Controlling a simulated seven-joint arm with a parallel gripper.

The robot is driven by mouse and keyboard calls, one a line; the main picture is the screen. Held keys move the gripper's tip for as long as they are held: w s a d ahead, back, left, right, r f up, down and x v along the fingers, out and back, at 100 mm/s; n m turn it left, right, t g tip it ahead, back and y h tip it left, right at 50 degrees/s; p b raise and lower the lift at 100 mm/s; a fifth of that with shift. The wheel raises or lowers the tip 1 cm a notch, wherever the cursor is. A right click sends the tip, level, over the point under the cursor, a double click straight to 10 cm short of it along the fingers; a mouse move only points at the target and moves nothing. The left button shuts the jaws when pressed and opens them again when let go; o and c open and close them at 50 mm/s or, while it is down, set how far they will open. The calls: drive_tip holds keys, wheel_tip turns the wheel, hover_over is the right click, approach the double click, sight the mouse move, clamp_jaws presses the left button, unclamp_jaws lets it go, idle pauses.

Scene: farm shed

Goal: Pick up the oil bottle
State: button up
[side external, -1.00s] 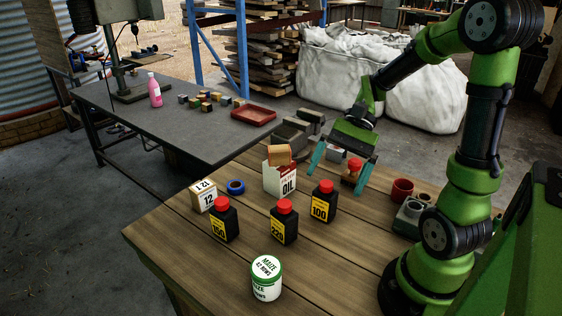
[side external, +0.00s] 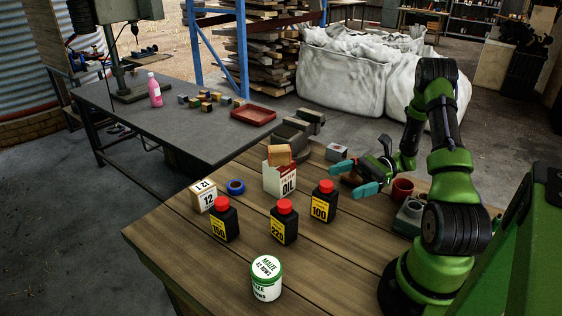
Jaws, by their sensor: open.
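Three black bottles with red caps and yellow labels stand upright on the wooden bench: the 150 bottle (side external: 223,222), the 220 bottle (side external: 284,225) and the 100 bottle (side external: 324,203). A white and red box marked OIL (side external: 280,182) stands behind them. My gripper (side external: 352,180) is open, low over the bench, right of the 100 bottle and apart from it. Its teal fingers point left. Something brownish shows between and behind the fingers, mostly hidden; I cannot tell whether they touch it.
A wooden block (side external: 279,154) sits on the OIL box. A 12 box (side external: 203,196), blue tape roll (side external: 236,187) and maize tin (side external: 266,278) stand left and front. A vise (side external: 293,139) is behind.

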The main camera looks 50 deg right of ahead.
sight(325, 188)
drive_tip(key=x, duration=0.7)
drive_tip(key=shift+w+a, duration=0.1)
drive_tip(key=shift+a, duration=0.15)
drive_tip(key=c, duration=1.1)
drive_tip(key=shift+c, duration=0.2)
